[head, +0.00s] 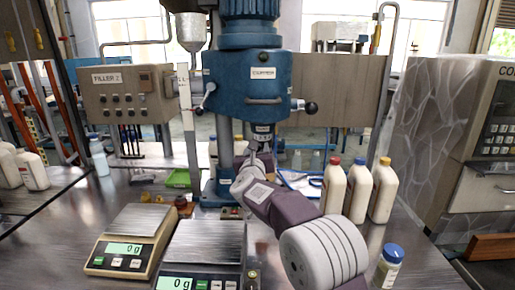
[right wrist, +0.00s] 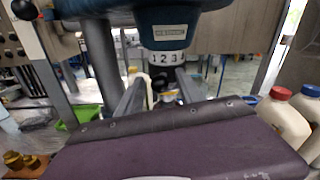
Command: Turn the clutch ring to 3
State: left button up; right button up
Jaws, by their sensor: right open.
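The clutch ring (head: 263,130) is a pale band around the chuck under the blue drill head (head: 247,80). My right gripper (head: 259,152) is raised just below the ring in the head view. In the right wrist view the two fingers of my right gripper (right wrist: 160,90) stand apart with nothing held between them. The ring is beyond and above the fingertips, and I see no contact. My left gripper is not in view.
Two scales (head: 131,238) (head: 209,240) reading 0 g stand at the front left. White bottles with red (head: 334,185), blue (head: 357,190) and yellow (head: 383,190) caps stand right of my arm. The drill column (head: 224,130) rises behind. A small blue-capped bottle (head: 388,267) stands at the front right.

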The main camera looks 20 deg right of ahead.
jog(key=shift+w, duration=0.15)
grip_shut()
dwell(1.4)
